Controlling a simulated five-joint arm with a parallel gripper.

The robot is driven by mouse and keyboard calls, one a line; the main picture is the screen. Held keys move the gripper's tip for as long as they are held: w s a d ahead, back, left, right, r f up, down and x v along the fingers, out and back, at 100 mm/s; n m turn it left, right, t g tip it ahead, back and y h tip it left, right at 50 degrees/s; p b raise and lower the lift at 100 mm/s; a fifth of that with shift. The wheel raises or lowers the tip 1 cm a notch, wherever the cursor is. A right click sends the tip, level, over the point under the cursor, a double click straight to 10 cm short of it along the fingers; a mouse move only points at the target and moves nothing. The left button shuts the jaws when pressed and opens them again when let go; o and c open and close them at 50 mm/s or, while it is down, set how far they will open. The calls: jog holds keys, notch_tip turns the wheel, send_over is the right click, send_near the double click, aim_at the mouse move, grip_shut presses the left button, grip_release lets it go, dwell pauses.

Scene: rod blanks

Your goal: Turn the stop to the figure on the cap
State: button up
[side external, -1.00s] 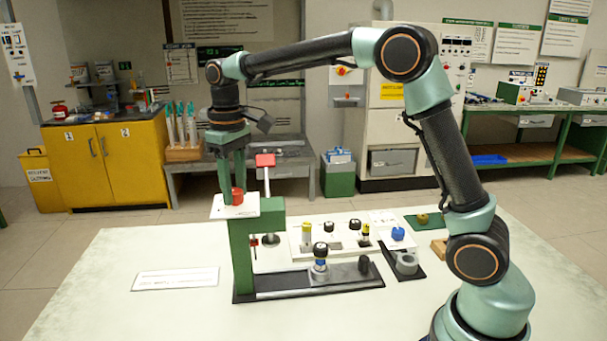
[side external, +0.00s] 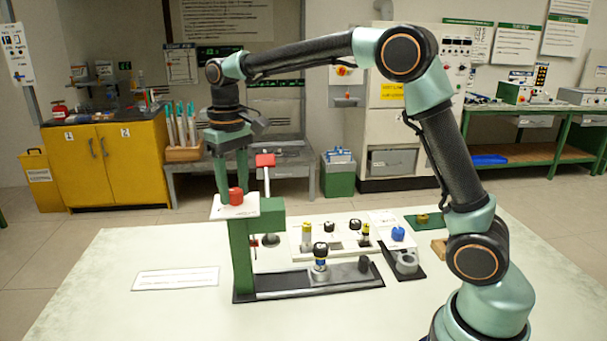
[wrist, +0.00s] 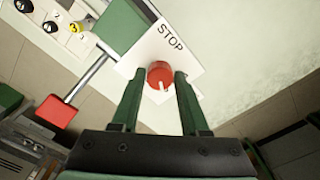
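The stop is a red knob (wrist: 160,73) with a pale pointer line, on a white plate (wrist: 168,42) lettered STOP. In the wrist view the line points toward the bottom, slightly right. In the side view the knob (side external: 236,196) tops the green stand's plate. My gripper (wrist: 158,74) is open, with one finger on each side of the knob. A gap shows on the left; the right finger is very close, and contact is unclear. In the side view my gripper (side external: 232,188) points down at the plate. A black-capped rod (side external: 320,256) stands on the rail; no figure is legible on its cap.
A red-topped lever (side external: 265,161) rises close to the right of my gripper. A white rack (side external: 335,240) with several capped rods stands behind the rail. A blue-topped piece (side external: 398,233) is further right. A white card (side external: 176,279) lies left on clear table.

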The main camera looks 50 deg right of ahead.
aim_at(234, 191)
jog(key=shift+o, duration=0.8)
notch_tip(234, 191, up, 12)
dwell(0.3)
jog(key=s+d+f+t, duration=0.2)
jog(key=s+f, duration=0.3)
jog(key=s, duration=0.4)
jog(key=s+d+f+t, duration=0.2)
jog(key=s+f, duration=0.4)
jog(key=s, duration=0.3)
jog(key=shift+n+t, duration=0.3)
jog(key=shift+t, duration=0.5)
